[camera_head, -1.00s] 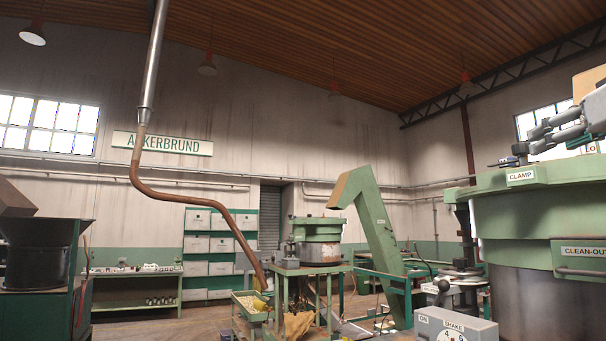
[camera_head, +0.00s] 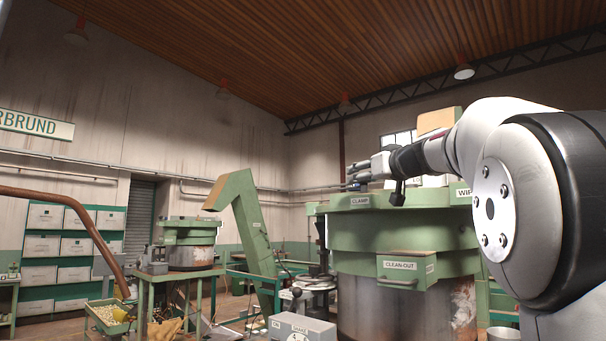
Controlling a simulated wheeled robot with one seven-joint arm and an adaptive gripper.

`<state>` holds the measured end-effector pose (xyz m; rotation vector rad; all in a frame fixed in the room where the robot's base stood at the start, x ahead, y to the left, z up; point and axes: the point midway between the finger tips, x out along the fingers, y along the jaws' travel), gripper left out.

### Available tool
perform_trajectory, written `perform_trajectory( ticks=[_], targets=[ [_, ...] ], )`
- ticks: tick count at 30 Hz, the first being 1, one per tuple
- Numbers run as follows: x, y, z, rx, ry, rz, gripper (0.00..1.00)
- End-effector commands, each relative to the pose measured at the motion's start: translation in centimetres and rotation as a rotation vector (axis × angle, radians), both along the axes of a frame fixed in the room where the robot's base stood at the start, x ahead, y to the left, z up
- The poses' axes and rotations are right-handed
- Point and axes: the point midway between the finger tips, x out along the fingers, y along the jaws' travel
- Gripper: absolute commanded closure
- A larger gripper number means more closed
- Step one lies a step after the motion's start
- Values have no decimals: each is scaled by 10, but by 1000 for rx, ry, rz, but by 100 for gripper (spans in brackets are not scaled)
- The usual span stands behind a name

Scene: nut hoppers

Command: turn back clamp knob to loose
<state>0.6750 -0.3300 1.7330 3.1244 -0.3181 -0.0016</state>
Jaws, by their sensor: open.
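The green hopper (camera_head: 400,236) stands at the right, with a white CLAMP label (camera_head: 360,201) on its rim. A small dark clamp knob (camera_head: 356,187) shows just above that label, partly hidden by my gripper. My gripper (camera_head: 355,175) is at the rim, its grey fingers pointing left, close over the knob. It is open. I cannot tell whether the fingers touch the knob or which way the knob is turned.
A CLEAN-OUT box (camera_head: 406,268) juts from the hopper's side, and a grey SHAKE control box (camera_head: 300,328) stands low in front. A green inclined conveyor (camera_head: 245,215) and a smaller hopper on a stand (camera_head: 190,245) are farther left.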

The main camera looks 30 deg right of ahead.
Motion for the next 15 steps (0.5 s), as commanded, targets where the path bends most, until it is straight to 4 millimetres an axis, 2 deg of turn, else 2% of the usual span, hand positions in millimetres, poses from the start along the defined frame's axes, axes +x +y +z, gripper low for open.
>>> perform_trajectory(
  ticks=[6,13,14,15],
  targets=[
    [10,-2,0,2,-1,0,51],
    [11,-2,0,1,-1,0,51],
    [11,-2,0,1,-1,0,56],
    [11,-2,0,1,-1,0,65]
  ],
)
